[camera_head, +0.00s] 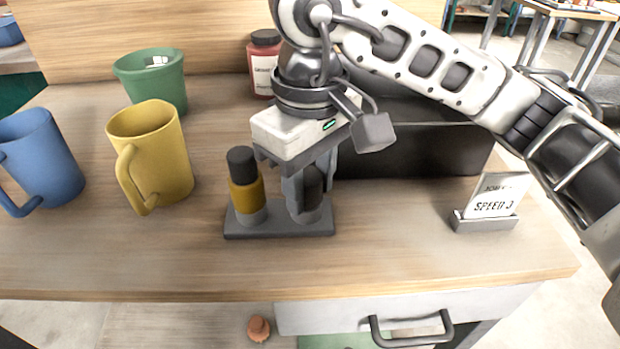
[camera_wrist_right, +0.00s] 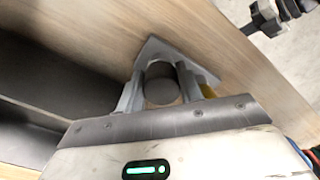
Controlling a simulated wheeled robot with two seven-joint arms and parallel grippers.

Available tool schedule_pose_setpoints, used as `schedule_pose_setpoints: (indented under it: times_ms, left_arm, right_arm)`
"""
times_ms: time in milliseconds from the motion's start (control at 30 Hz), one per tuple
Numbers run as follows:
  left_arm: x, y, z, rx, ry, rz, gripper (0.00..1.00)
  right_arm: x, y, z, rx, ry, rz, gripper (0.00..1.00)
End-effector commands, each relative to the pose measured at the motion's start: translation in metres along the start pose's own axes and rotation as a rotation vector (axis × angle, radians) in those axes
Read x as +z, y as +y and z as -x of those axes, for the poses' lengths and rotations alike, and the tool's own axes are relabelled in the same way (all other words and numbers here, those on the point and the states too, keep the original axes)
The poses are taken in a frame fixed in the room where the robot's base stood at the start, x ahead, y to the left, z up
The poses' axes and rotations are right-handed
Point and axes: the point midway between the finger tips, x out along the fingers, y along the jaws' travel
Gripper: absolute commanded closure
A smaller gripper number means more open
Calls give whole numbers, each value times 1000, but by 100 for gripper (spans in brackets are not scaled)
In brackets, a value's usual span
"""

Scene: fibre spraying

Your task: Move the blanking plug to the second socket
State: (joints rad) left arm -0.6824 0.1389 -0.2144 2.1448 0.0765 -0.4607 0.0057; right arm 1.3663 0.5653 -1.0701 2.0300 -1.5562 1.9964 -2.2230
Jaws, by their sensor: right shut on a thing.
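The blanking plug shows as a dark grey cylinder (camera_head: 312,184) between the fingers of my right gripper (camera_head: 307,200). Its round grey end also shows between the fingers in the right wrist view (camera_wrist_right: 162,85). The gripper is shut on it from above, at the right-hand socket of a grey two-socket base (camera_head: 280,231). The fingers hide much of the plug and that socket, so I cannot tell how deep it sits. The left-hand socket holds an upright amber cylinder (camera_head: 246,196) with a black cap (camera_head: 241,163). My left gripper is not in view.
A yellow mug (camera_head: 160,155), a blue mug (camera_head: 42,160) and a green pot (camera_head: 155,80) stand to the left. A red jar (camera_head: 263,65) and a dark box (camera_head: 420,150) stand behind. A sign reading "SPEED 3" (camera_head: 492,205) stands right. The front of the tabletop is clear.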

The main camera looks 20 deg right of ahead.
Motion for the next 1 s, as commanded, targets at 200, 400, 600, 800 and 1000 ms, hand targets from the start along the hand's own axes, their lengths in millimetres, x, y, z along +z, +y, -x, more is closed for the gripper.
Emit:
schedule_pose_setpoints:
  times_ms: [200, 400, 600, 800, 1000]
  left_arm:
    - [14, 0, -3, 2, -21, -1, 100]
    - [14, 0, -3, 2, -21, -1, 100]
    - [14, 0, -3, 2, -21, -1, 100]
    - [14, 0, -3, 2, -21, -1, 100]
    - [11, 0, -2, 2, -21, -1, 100]
  right_arm:
    - [0, 0, -6, 0, 1, 0, 88]
    - [0, 0, -6, 0, 0, 0, 38]
    - [0, 0, -6, -1, -1, 0, 38]
    - [0, 0, -6, -1, -1, 1, 38]
    - [0, 0, -4, -1, -1, 1, 38]
